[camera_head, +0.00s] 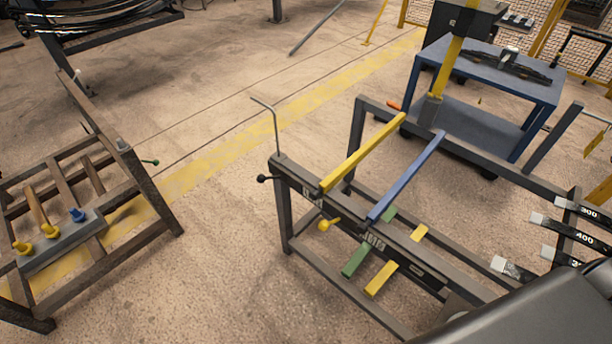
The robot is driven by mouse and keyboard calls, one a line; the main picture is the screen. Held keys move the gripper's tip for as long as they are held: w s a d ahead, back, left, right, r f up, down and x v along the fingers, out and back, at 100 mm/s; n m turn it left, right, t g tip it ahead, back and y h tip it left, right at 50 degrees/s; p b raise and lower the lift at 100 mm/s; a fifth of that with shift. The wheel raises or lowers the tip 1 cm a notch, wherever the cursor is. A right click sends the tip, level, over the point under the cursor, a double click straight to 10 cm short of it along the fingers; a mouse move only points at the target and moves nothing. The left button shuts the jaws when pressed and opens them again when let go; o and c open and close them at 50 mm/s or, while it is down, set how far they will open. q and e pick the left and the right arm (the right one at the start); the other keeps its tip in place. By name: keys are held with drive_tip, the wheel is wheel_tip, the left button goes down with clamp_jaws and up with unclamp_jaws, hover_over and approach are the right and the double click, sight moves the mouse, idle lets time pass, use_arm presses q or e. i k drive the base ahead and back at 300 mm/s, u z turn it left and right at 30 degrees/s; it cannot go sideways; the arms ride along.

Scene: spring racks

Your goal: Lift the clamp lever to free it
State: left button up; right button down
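A dark metal rack (290,205) stands in the middle of the camera_head view. A thin bent rod (274,125) rises upright from its left corner. Just below, a short lever with a black ball knob (263,178) sticks out to the left. A yellow-knobbed lever (325,225) sticks out from the rack's front side. I cannot tell which of these is the clamp lever. A yellow bar (362,153) and a blue bar (407,175) slant up across the rack. Neither of my grippers is in view.
Green (356,258) and yellow (381,278) strips lie across the rack's front. A second frame (150,190) at left carries yellow and blue knobs. A blue table (480,75) stands at the back right. Numbered arms (580,236) are at right. Floor between the racks is clear.

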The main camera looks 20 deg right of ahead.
sight(261, 178)
drive_tip(key=z, duration=0.05)
drive_tip(key=k, duration=0.35)
drive_tip(key=u, duration=1.1)
